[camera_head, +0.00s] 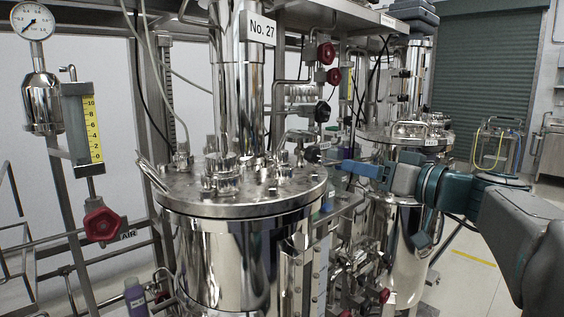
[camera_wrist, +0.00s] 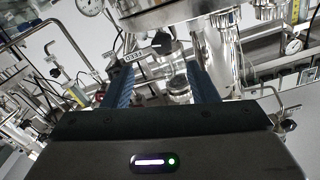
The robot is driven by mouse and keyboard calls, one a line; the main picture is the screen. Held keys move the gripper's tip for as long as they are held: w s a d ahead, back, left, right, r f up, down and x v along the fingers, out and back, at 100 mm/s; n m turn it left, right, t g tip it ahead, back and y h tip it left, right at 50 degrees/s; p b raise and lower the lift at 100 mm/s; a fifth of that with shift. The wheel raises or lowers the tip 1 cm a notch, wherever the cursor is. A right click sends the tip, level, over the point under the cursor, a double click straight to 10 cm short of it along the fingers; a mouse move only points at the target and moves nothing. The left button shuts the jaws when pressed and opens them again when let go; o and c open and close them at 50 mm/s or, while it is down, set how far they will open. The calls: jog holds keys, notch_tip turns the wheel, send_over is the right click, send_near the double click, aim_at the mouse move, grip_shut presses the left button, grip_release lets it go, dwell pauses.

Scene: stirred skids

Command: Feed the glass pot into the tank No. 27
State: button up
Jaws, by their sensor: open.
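Tank No. 27 (camera_head: 243,260) is the large polished steel vessel in the middle of the head view, with a flat lid (camera_head: 180,190) bearing several ports and a tall column with the sign No. 27 (camera_head: 262,27). My gripper (camera_head: 335,166) is at the right edge of that lid, pointing left. In the wrist view its two blue fingers (camera_wrist: 160,72) stand apart. A small clear, shiny cylinder (camera_wrist: 179,86) shows between and beyond them; it may be the glass pot, but I cannot tell. I see no contact with it. No glass pot is clearly seen in the head view.
A second steel tank (camera_head: 400,240) stands behind my arm. Red knobs (camera_head: 326,53) and pipes crowd the space right of the column. A pressure gauge (camera_head: 33,21), a yellow scale (camera_head: 92,128) and a red valve (camera_head: 102,222) are at left. Open floor (camera_head: 470,255) lies at right.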

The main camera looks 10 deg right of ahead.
aim_at(316, 158)
jog(key=p+x, duration=0.1)
jog(key=x, duration=1.2)
jog(key=shift+s+a, duration=0.1)
jog(key=shift+a, duration=0.1)
jog(key=shift+c, duration=0.3)
jog(key=shift+f, duration=0.1)
jog(key=c, duration=0.9)
